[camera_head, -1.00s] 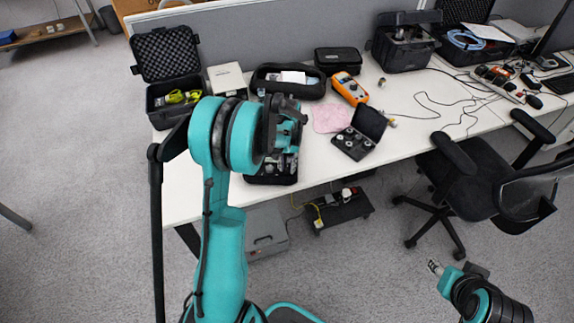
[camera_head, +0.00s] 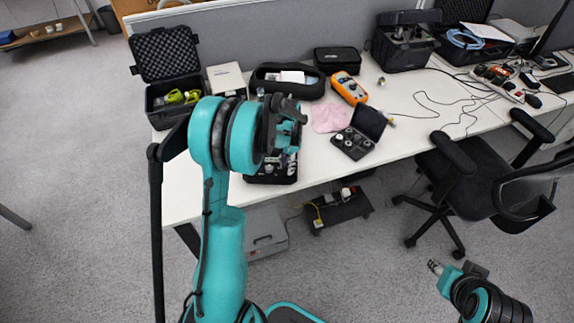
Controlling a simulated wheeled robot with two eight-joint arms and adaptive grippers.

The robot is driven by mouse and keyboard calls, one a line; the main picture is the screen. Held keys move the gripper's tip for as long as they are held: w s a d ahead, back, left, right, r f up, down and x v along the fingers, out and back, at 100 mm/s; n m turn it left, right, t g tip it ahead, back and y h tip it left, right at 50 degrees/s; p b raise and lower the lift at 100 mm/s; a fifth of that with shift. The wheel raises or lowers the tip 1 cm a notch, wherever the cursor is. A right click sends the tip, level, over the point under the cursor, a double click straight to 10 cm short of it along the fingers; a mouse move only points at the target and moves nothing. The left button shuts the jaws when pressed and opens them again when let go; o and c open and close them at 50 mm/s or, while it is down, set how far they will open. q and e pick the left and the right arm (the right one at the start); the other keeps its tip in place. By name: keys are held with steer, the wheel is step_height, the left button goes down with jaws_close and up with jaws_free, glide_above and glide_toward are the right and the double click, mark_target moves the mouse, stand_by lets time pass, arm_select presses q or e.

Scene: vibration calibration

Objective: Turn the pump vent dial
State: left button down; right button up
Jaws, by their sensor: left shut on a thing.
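My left gripper (camera_head: 290,112) is over the left part of the white table, partly hidden by my teal wrist. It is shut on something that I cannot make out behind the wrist. A black device (camera_head: 272,172) with small metal fittings sits just below it at the table's front edge, partly covered by my arm; it may be the pump, but I cannot tell. The vent dial cannot be picked out. My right gripper (camera_head: 435,267) hangs low at the lower right, away from the table, small and blurred.
An open black case with yellow-green items (camera_head: 178,97) stands at the left. An orange multimeter (camera_head: 349,88), a pink cloth (camera_head: 330,117) and an open box of small weights (camera_head: 353,142) lie to the right. A black chair (camera_head: 470,180) stands in front of the table.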

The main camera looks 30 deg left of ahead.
stand_by(0.4)
arm_select(q)
steer(key=c, duration=1.3)
jaws_free()
steer(key=shift+c, duration=0.2)
steer(key=shift+r, duration=0.1)
step_height(320, 180, up, 12)
